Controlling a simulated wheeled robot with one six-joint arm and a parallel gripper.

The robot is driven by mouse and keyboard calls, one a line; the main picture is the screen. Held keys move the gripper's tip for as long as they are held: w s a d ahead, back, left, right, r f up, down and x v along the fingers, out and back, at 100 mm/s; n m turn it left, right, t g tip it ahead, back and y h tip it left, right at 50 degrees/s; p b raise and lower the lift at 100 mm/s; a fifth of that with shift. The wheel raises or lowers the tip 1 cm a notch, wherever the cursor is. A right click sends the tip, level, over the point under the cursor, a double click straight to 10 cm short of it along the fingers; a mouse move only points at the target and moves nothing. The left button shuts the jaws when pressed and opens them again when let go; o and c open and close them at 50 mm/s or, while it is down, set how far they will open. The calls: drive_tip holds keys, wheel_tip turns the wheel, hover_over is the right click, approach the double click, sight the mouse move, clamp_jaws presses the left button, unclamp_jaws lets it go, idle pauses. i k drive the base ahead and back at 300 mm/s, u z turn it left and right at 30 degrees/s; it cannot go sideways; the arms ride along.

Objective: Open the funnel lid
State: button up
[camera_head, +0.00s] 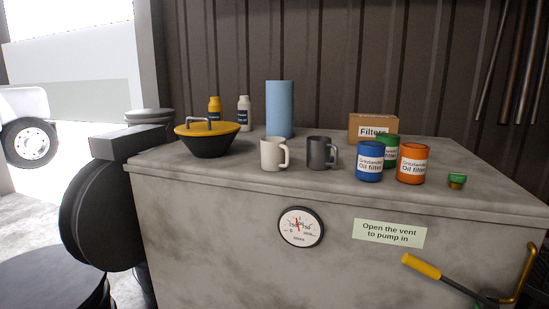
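The funnel (208,148) is a black bowl standing on the left part of the grey tank top. Its yellow lid (226,129) lies over the bowl's top and looks closed. A grey bar handle (196,124) rises from the lid. I cannot make out my gripper anywhere in this view, so its place relative to the lid does not show.
Right of the funnel stand a white mug (272,154), a dark mug (318,153) and a blue cylinder (280,108). Two bottles (243,113) stand behind it. Oil filter cans (370,162) and a box (372,122) are farther right. A yellow-handled lever (421,266) projects at the front.

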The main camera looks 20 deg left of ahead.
sight(207, 128)
drive_tip(key=u, duration=0.2)
drive_tip(key=k, duration=0.9)
drive_tip(key=u, duration=0.9)
drive_tip(key=i, duration=1.05)
